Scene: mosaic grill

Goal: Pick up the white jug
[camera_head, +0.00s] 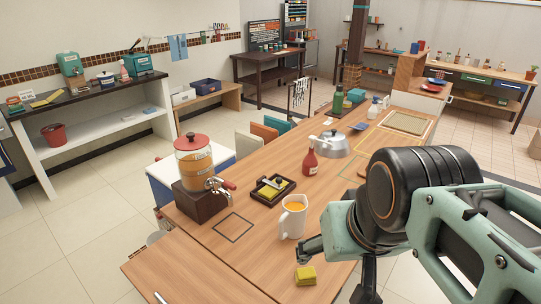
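The white jug (292,217) stands upright on the wooden counter, with orange liquid visible at its open top. Its handle is on the left side. My gripper (335,276) is to the right of the jug and nearer to the camera, apart from it. Its two fingers are spread, one reaching left and one pointing down, with nothing seen between them.
Near the jug are a yellow block (305,276), a dark tray (273,189) with yellow items, and a drink dispenser (195,165) on a dark base.

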